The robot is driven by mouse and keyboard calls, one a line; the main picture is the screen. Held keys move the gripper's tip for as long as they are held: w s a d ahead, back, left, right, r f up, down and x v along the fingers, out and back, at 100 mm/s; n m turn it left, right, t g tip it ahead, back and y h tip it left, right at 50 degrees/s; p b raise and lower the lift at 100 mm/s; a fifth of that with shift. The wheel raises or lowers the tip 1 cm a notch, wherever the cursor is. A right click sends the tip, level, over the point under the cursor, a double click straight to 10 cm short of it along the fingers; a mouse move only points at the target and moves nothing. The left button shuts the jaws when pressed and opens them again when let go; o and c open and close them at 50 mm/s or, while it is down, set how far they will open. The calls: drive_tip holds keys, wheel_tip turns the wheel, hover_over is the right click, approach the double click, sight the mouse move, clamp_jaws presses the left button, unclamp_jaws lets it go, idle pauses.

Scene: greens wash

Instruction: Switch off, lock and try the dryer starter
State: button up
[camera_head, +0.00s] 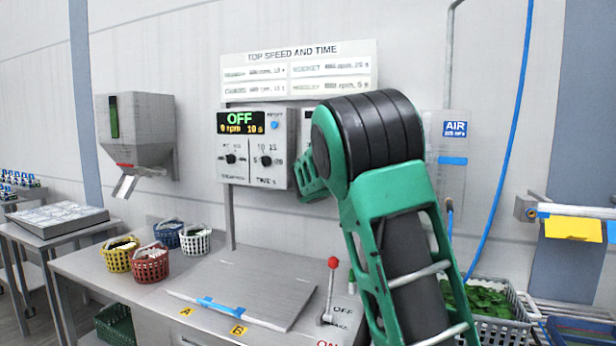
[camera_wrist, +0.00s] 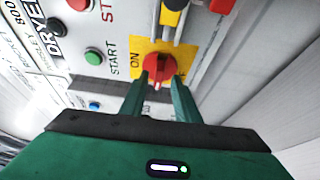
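In the wrist view the dryer starter's red rotary handle (camera_wrist: 157,67) sits on a yellow plate (camera_wrist: 142,47), beside the word ON. A green START button (camera_wrist: 94,57) and a red button (camera_wrist: 78,4) are on the same light panel, left of the handle. My gripper (camera_wrist: 160,84) faces the handle with its two green fingers apart, one to each side of its lower part. Whether they touch it cannot be told. Above the handle is a yellow and black item (camera_wrist: 172,14), partly cut off.
A spinner control box (camera_head: 253,146) reading OFF is on the wall left of my arm. Below are a steel bench with a lid (camera_head: 250,285), a red-knobbed lever (camera_head: 332,264) and several small baskets, including a red one (camera_head: 150,264). A crate of greens (camera_head: 515,325) is right of my arm.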

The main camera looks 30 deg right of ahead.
drive_tip(key=v, duration=1)
drive_tip(key=shift+s+a+f, duration=0.15)
drive_tip(key=shift+s, duration=0.05)
drive_tip(key=shift+f, duration=0.1)
